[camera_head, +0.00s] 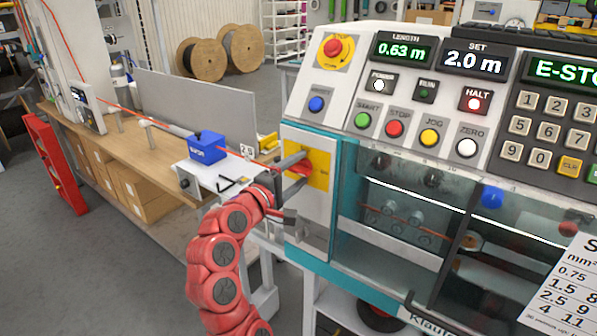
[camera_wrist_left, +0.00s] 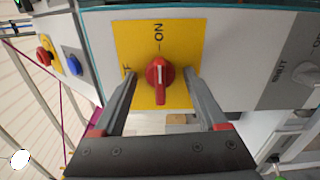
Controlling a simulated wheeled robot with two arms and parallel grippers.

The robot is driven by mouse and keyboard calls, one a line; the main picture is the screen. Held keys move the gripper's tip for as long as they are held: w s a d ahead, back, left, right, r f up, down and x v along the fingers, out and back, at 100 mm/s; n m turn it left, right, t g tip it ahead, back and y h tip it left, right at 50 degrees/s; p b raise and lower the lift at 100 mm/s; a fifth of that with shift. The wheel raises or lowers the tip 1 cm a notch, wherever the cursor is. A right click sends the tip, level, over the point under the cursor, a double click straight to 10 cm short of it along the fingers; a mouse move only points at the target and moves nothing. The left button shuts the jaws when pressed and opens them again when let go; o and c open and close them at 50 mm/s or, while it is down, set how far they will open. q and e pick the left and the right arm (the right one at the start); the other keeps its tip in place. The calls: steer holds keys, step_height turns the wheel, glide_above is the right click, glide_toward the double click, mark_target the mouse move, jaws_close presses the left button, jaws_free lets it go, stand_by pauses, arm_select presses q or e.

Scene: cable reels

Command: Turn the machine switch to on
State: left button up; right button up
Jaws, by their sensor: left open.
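The machine switch is a red rotary knob (camera_head: 300,169) on a yellow plate (camera_head: 320,158) at the machine's left front. In the left wrist view the knob (camera_wrist_left: 159,80) has its grip bar lying up-down, with a white mark towards the printed ON above it. Part of the OFF label shows at the plate's left. My left gripper (camera_wrist_left: 160,78) is open, its two grey fingers on either side of the knob with gaps. In the head view the left gripper (camera_head: 296,164) is at the plate and partly covers the knob. My right gripper is not in view.
Above the switch are a blue button (camera_head: 316,104) and a red emergency stop (camera_head: 333,48). A bench (camera_head: 130,165) with a blue device (camera_head: 206,146) stands left.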

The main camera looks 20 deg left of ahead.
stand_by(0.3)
arm_select(q)
steer(key=shift+v, duration=2.25)
steer(key=shift+s+a+r+p, duration=0.2)
steer(key=shift+s+a+p, duration=0.1)
steer(key=shift+s+p, duration=0.4)
steer(key=shift+p+v, duration=1)
steer(key=shift+p, duration=0.15)
steer(key=shift+f, duration=0.2)
